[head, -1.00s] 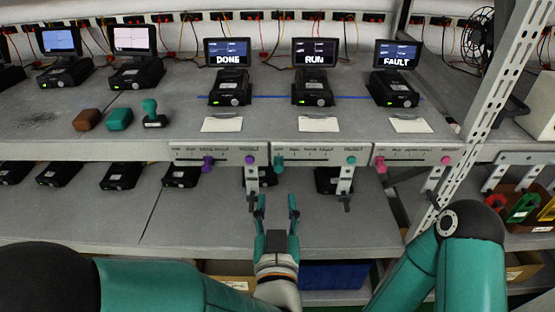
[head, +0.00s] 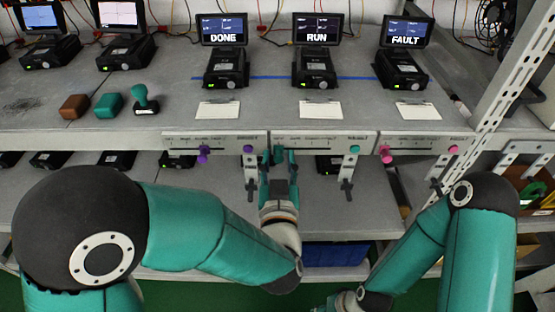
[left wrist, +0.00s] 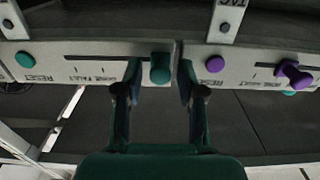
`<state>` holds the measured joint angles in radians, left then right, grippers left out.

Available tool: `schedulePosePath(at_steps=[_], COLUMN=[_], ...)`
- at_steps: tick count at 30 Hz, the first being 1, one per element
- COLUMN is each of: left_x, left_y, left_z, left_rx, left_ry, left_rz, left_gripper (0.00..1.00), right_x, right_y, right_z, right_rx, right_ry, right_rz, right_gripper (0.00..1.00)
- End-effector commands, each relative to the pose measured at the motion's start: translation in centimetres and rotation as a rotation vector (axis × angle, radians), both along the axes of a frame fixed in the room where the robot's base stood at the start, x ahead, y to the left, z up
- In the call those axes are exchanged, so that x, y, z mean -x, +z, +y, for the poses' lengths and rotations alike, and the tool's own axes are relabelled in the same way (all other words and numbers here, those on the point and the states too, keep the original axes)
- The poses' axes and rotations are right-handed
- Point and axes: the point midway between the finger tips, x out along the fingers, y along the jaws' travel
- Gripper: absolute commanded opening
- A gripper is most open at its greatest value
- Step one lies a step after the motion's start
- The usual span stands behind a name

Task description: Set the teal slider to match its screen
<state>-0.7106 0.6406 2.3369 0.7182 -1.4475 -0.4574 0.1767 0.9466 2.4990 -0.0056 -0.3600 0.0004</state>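The teal slider knob (left wrist: 160,68) sits at one end of its slot, the left end as seen in the head view (head: 278,153). My left gripper (left wrist: 159,82) is open, with one finger on each side of the knob; I cannot tell whether either finger touches it. The same gripper (head: 279,158) partly hides the knob in the head view. The screen (head: 317,29) above this panel reads RUN. The slot's labels are too small to read surely in the head view. My right arm is at the right, but its fingertips are out of view.
A purple slider (head: 204,154) is on the left panel, under a DONE screen (head: 222,29). A pink slider (head: 386,154) is on the right panel, under a FAULT screen (head: 405,32). A teal reset button (head: 355,149) is on the middle panel. Posts hang below the panels.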

Motion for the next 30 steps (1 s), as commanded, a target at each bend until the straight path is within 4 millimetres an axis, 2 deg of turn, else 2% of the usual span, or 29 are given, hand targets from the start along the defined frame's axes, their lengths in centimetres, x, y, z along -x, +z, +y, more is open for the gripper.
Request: schedulePosePath(at_steps=[1,6,15,24,30], left_x=[0.0,0.0,0.0,0.1,0.0], left_y=[0.0,0.0,0.0,-0.1,0.0], left_z=[0.0,0.0,0.0,-3.5,-3.5], left_rx=[0.000,0.000,0.000,0.000,-0.001], left_ry=[0.001,0.001,0.000,-0.002,0.000], left_rz=[0.000,0.000,0.000,-0.002,0.000], left_gripper=[0.26,0.00,0.00,0.00,0.00], right_x=[0.0,0.0,0.0,0.0,0.0], right_y=[0.0,0.0,0.0,-1.2,-1.1], right_z=[0.0,0.0,0.0,0.0,0.0], right_rx=[0.000,0.000,0.000,0.000,0.000], right_ry=[0.000,0.000,0.000,0.000,0.000], right_rz=[0.000,0.000,0.000,0.000,0.000], right_gripper=[0.40,0.40,0.40,0.40,0.40])
